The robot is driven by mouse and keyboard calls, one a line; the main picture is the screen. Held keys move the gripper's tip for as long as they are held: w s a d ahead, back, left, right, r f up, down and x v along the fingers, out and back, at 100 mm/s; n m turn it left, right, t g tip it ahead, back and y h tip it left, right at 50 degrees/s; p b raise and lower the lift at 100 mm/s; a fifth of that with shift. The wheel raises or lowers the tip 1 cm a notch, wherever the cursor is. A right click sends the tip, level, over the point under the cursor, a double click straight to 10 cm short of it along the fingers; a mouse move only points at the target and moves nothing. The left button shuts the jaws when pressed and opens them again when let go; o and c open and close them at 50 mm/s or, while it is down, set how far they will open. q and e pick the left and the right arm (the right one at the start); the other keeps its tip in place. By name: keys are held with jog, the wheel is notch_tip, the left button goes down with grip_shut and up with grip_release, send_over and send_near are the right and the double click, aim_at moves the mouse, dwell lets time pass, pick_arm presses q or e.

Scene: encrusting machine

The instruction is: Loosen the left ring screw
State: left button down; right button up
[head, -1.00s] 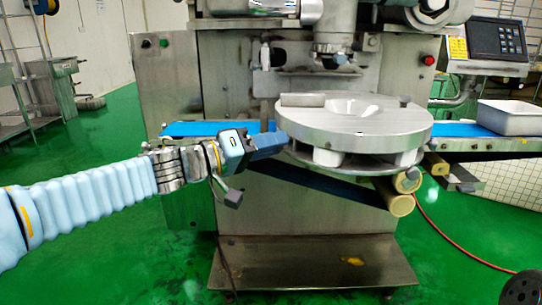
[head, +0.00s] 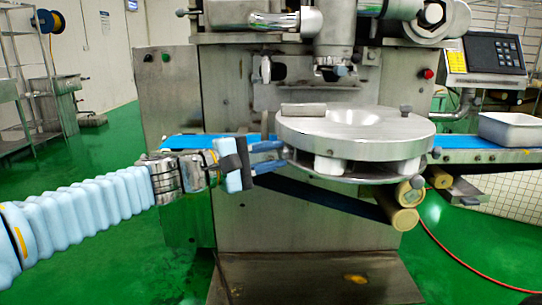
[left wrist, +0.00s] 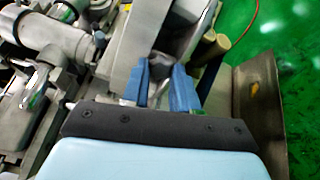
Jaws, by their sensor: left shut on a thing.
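The round metal ring assembly (head: 355,133) sits on the front of the encrusting machine, with a shallow bowl in its top. My left gripper (head: 284,155) is at the left edge of this assembly, its two blue fingers one above the other. In the left wrist view, the left gripper (left wrist: 165,72) points at the metal ring's side. It is shut on the left ring screw, which is mostly hidden between the fingers. A dark screw knob (head: 436,152) shows on the ring's right side. My right gripper is not in view.
A blue conveyor belt (head: 465,141) runs behind the ring, with a white tray (head: 512,129) at its right. Cream rollers (head: 405,212) sit below the ring. A metal block (head: 303,110) lies on its top. Green floor is open at left.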

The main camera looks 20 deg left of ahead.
pick_arm(q)
jog(key=n, duration=0.4)
jog(key=shift+n+p, duration=0.3)
jog(key=shift+p, duration=0.1)
jog(key=n+p, duration=0.1)
jog(key=n, duration=0.3)
jog(key=shift+f+n+p, duration=0.1)
jog(key=shift+n+p, duration=0.2)
jog(key=shift+p, duration=0.1)
jog(key=n+p, duration=0.3)
jog(key=n, duration=0.2)
jog(key=shift+s+d, duration=0.1)
jog(key=shift+s, duration=0.05)
jog(key=n+p, duration=0.1)
jog(key=n, duration=0.2)
jog(key=shift+p, duration=0.4)
jog(key=shift+f+n+p, duration=0.15)
jog(key=shift+n+p, duration=0.15)
jog(key=shift+n, duration=0.3)
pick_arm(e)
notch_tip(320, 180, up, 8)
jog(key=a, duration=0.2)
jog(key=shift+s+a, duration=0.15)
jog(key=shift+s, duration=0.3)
pick_arm(q)
jog(key=c, duration=0.9)
grip_release()
jog(key=shift+o, duration=0.2)
